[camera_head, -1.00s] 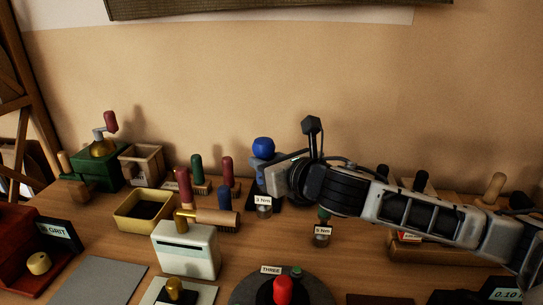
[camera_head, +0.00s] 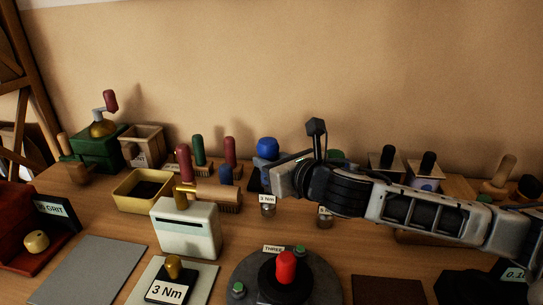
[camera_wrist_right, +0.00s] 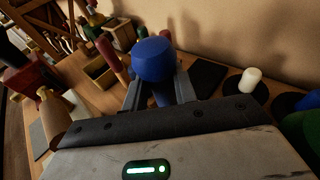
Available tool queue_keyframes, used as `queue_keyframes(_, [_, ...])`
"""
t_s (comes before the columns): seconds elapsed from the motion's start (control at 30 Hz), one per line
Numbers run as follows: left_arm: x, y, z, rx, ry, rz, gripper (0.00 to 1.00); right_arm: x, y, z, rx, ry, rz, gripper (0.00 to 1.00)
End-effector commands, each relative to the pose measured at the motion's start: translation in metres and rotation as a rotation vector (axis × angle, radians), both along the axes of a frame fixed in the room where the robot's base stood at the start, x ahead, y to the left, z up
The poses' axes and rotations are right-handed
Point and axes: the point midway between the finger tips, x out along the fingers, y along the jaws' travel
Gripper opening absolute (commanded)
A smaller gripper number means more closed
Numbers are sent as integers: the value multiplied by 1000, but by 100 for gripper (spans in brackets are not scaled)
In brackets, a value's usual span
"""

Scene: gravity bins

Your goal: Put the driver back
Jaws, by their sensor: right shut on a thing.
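The driver has a round blue knob (camera_head: 267,147); the blue head also shows upright between the fingers in the right wrist view (camera_wrist_right: 153,60). My right gripper (camera_head: 282,178) is shut on it near the back middle of the bench. Below the gripper shows a small "3 Nm" label (camera_head: 267,199) with a short grey metal piece under it. I cannot tell whether its lower end touches the bench. My arm hides part of the driver's surroundings. My left gripper is out of view.
A second grey piece (camera_head: 325,222) stands partly under my forearm. A pale box with a brass handle (camera_head: 188,235), a yellow tray (camera_head: 120,199) and a brush (camera_head: 220,195) lie left. A round dark base with a red knob (camera_head: 285,267) is in front. Grey mat (camera_head: 90,268) is bare.

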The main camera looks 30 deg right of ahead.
Motion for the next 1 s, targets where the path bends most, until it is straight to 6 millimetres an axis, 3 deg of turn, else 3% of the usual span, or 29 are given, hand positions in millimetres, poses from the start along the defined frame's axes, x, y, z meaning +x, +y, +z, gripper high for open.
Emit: queue_keyframes(1.0, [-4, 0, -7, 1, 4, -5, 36, 0, 0, -12, 1, -4, 1, 0])
